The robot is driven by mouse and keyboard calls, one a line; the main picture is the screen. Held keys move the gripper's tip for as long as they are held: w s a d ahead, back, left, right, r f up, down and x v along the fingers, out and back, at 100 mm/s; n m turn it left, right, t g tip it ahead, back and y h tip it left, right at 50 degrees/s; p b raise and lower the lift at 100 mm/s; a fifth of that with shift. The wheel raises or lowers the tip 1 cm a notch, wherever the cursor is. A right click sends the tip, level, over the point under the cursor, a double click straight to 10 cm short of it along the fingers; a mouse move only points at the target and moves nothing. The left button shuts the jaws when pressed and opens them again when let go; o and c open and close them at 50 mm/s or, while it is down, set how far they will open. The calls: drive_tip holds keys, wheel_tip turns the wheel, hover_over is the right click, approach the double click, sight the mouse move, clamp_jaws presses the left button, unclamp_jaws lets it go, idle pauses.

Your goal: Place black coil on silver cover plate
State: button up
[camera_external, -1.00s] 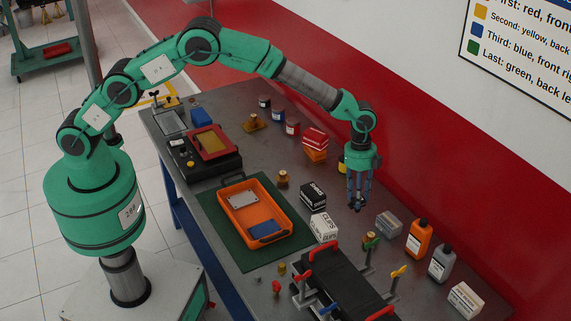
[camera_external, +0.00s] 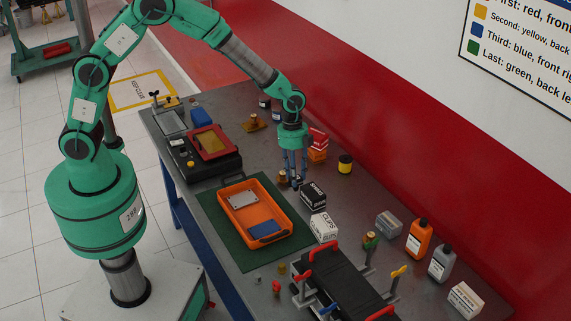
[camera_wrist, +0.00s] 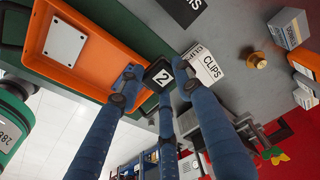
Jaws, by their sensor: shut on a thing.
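The silver cover plate (camera_external: 243,200) lies flat in the orange tray (camera_external: 284,211), towards its far end; it also shows at the upper left in the wrist view (camera_wrist: 64,42). My gripper (camera_external: 294,179) is above the bench, right of the tray, near the black box. In the wrist view, the blue fingers of my gripper (camera_wrist: 157,82) are closed around the black coil (camera_wrist: 158,75), which has a white "2" on its face. The coil is clear of the plate. In the external view it is small and mostly hidden by the fingers.
A blue plate (camera_external: 265,230) lies at the near end of the tray. A black box (camera_external: 313,194) and a white clips box (camera_external: 323,227) stand right of the tray. The green mat (camera_external: 217,218) has bare margins.

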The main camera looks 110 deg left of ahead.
drive_tip(key=s+d+f+b, duration=0.1)
drive_tip(key=s+d+f, duration=0.1)
drive_tip(key=s, duration=1.5)
drive_tip(key=s+d+f+b, duration=0.1)
drive_tip(key=s+d+f, duration=0.2)
drive_tip(key=s, duration=1.4)
drive_tip(key=shift+s+d+n, duration=0.2)
drive_tip(key=shift+s+n, duration=0.2)
drive_tip(key=b, duration=0.1)
hover_over(244, 198)
drive_tip(key=shift+f, duration=0.8)
drive_tip(key=shift+f+b, duration=0.4)
drive_tip(key=shift+f, duration=1.35)
drive_tip(key=shift+f, duration=0.2)
